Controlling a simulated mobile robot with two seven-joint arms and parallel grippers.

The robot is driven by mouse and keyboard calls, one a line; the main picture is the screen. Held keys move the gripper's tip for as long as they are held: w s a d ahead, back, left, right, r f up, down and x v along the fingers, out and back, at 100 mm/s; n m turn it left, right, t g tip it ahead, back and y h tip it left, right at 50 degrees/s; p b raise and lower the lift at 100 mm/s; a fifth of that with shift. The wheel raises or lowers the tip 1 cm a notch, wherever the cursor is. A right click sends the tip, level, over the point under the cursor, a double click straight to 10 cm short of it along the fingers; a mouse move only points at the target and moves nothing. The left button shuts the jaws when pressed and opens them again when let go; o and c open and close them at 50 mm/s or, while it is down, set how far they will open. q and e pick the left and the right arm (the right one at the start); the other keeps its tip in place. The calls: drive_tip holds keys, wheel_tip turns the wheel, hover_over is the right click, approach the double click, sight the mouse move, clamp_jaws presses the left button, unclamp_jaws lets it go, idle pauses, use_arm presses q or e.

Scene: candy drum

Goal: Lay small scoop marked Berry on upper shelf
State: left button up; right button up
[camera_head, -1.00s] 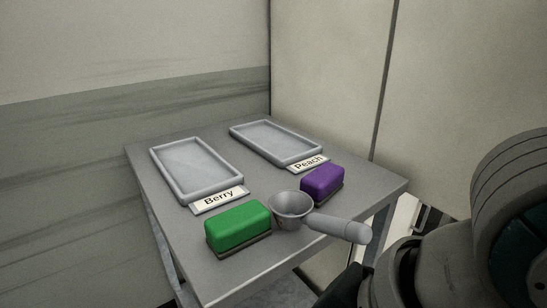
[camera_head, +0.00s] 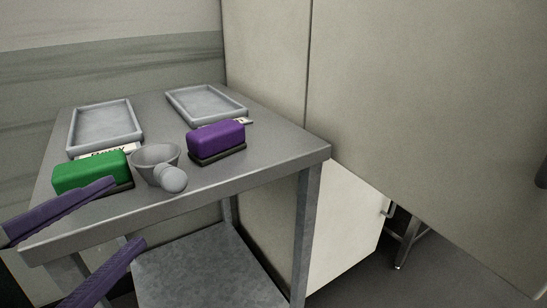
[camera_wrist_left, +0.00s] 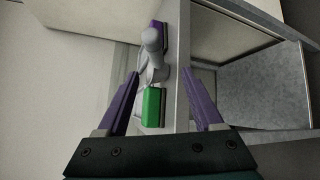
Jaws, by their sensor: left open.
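The small grey scoop (camera_head: 156,156) lies on the upper shelf (camera_head: 262,152) of a metal stand, between a green block and a purple block. Its round handle end points toward me near the front edge. The scoop also shows in the left wrist view (camera_wrist_left: 152,42), ahead between the fingers. My left gripper (camera_head: 129,211) has purple fingers and is open and empty. It is in front of the stand's front edge, left of the handle end and apart from it. A Berry label (camera_head: 103,153) is partly hidden behind the green block. My right gripper is out of view.
The green block (camera_head: 90,174) and purple block (camera_head: 216,139) flank the scoop. Two shallow trays (camera_head: 71,133) (camera_head: 243,110) are behind, with a part-hidden label by the right one. A lower shelf (camera_head: 200,265) is bare where visible. Walls close off the back.

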sight(158, 181)
use_arm(q)
drive_tip(key=shift+n, duration=0.4)
drive_tip(key=x, duration=0.4)
drive_tip(key=shift+w+r, duration=0.1)
drive_tip(key=shift+r, duration=0.2)
drive_tip(key=shift+d+b+x, duration=0.2)
drive_tip(key=shift+b+x, duration=0.6)
drive_tip(key=shift+x, duration=2.3)
drive_tip(key=shift+r, duration=0.15)
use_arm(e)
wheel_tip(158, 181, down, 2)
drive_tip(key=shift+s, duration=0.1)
use_arm(q)
clamp_jaws()
